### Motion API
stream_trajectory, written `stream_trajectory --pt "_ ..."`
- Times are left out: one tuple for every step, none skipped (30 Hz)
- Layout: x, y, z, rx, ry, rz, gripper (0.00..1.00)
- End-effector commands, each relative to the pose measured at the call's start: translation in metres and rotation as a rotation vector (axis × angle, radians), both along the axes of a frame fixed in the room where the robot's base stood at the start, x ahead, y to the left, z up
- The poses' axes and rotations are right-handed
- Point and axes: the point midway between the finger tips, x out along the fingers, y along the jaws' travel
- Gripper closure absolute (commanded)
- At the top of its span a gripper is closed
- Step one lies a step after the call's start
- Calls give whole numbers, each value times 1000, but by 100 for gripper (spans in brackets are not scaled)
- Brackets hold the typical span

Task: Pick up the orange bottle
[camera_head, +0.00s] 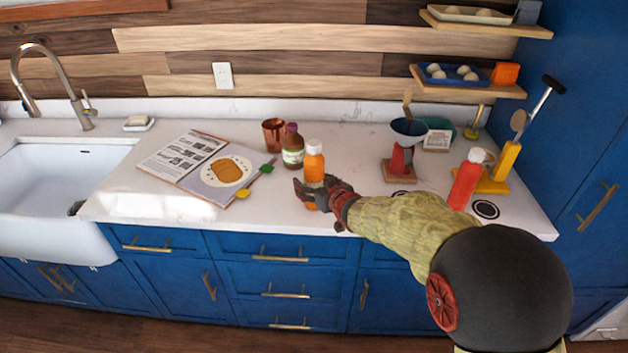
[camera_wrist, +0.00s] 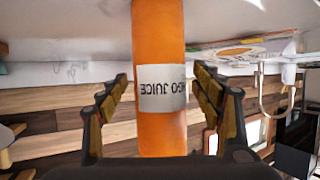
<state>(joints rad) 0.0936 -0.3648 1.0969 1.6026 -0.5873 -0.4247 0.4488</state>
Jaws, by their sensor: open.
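The orange bottle (camera_head: 314,164) with a white cap stands upright on the white counter, near its front edge. My gripper (camera_head: 312,192) is at its lower part in the head view. In the wrist view the bottle (camera_wrist: 160,110) stands between the two fingers of my gripper (camera_wrist: 163,105), with a white label reading upside down as a juice name. The fingers are open, with a gap showing on each side of the bottle. The bottle's lower end is partly hidden by my gripper in the head view.
A dark bottle with a green label (camera_head: 292,150) and a copper cup (camera_head: 273,135) stand just behind left. An open magazine (camera_head: 190,160) lies to the left.

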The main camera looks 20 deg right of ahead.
Motion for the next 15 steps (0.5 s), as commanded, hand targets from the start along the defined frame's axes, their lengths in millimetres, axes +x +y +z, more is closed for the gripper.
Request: stream_trajectory --pt "0 0 0 0 0 0 35" --pt "0 0 0 0 0 0 37" --pt "0 0 0 0 0 0 39" --pt "0 0 0 0 0 0 41" --pt "0 0 0 0 0 0 43" --pt "0 0 0 0 0 0 45" --pt "0 0 0 0 0 0 46" --pt "0 0 0 0 0 0 48" --pt "0 0 0 0 0 0 50" --pt "0 0 0 0 0 0 52" --pt "0 0 0 0 0 0 54" --pt "0 0 0 0 0 0 56" --pt "0 0 0 0 0 0 58" --pt "0 0 0 0 0 0 60" --pt "0 0 0 0 0 0 62"
